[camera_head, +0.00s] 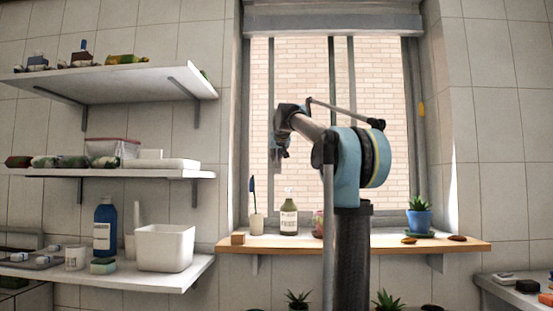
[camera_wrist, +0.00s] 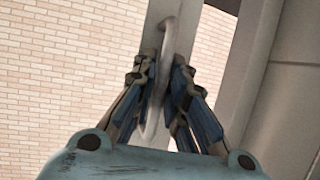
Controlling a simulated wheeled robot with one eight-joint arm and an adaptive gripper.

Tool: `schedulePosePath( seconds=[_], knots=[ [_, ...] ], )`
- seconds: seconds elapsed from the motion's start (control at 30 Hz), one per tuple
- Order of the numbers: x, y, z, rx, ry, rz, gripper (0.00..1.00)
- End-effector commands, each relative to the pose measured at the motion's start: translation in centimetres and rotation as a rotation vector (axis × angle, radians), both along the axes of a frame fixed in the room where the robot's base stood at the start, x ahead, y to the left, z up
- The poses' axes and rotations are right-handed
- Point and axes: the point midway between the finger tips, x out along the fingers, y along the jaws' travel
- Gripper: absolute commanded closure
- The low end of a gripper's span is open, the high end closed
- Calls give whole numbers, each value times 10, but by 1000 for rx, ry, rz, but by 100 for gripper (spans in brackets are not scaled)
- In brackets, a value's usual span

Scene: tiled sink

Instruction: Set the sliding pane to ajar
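The sliding pane is part of the window behind the sill, and brick shows through the glass. A grey upright stile (camera_head: 271,75) shows in the head view near my gripper (camera_head: 279,155). In the wrist view, a pale upright frame (camera_wrist: 188,22) carries a thin curved handle (camera_wrist: 168,38). My gripper (camera_wrist: 164,72) has its fingers on either side of this handle, with a narrow gap between them. The handle runs down between the fingers. Contact with either finger is unclear. My arm hides part of the window's middle and right.
The wooden sill (camera_head: 330,243) holds a soap bottle (camera_head: 288,218), a cup with a blue brush (camera_head: 256,222) and a potted plant (camera_head: 419,217). Loaded shelves (camera_head: 110,83) stand at the left. A tiled wall (camera_head: 505,130) lies at the right.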

Motion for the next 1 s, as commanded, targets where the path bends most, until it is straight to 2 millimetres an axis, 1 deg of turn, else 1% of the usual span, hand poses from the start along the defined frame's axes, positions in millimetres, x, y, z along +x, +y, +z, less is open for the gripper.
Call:
schedulePosePath(
  seconds=[0.33, 0.47, 0.57, 0.9, 1.0],
  knots=[
    [-1, 1, 0, 0, 1, 1, 70],
    [-6, 1, 2, 0, 1, 2, 70],
    [-16, 1, 6, 0, 1, 2, 70],
    [-74, -2, 30, 1, 1, 2, 70],
    [-88, -3, 36, 0, 1, 2, 70]
  ],
)
